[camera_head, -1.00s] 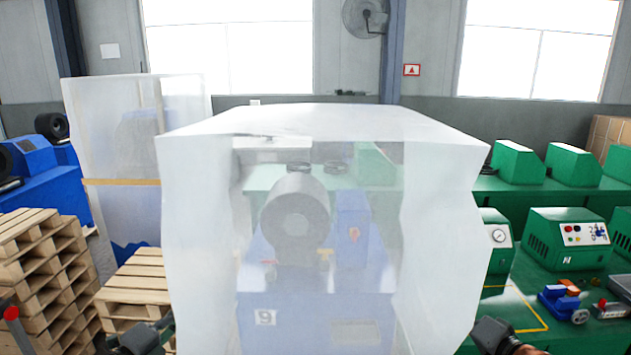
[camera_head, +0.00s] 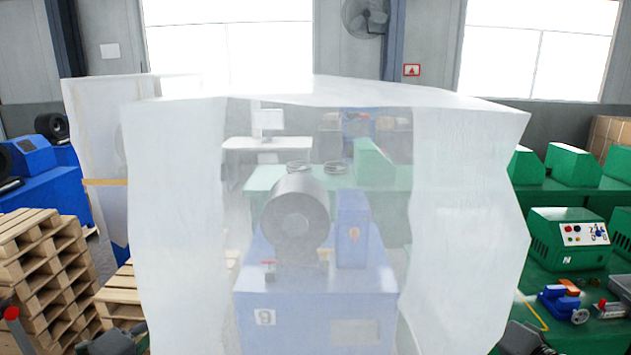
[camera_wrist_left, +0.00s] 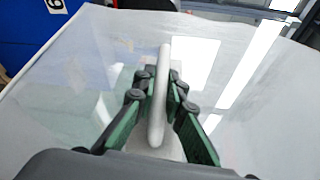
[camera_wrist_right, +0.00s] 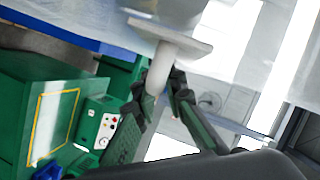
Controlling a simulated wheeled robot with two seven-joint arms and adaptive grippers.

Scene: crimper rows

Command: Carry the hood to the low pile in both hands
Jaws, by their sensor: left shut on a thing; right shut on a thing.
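The hood (camera_head: 470,210) is a large translucent white cover with clear panels. It fills the middle of the head view, in front of the blue machine numbered 9 (camera_head: 315,300), which shows through it. My left gripper (camera_wrist_left: 158,100) is shut on a pale handle on the hood's side. My right gripper (camera_wrist_right: 165,88) is shut on a pale round handle with a flat plate at its end. In the head view both grippers are only partly visible at the bottom edge. A low pile of pallets (camera_head: 115,300) stands at the left, partly hidden behind the hood.
A taller pallet stack (camera_head: 40,265) stands at the far left, with another translucent cover (camera_head: 92,150) behind. Green machines (camera_head: 565,240) and small tools stand on a green bench at the right. A blue machine (camera_head: 30,185) stands at the back left.

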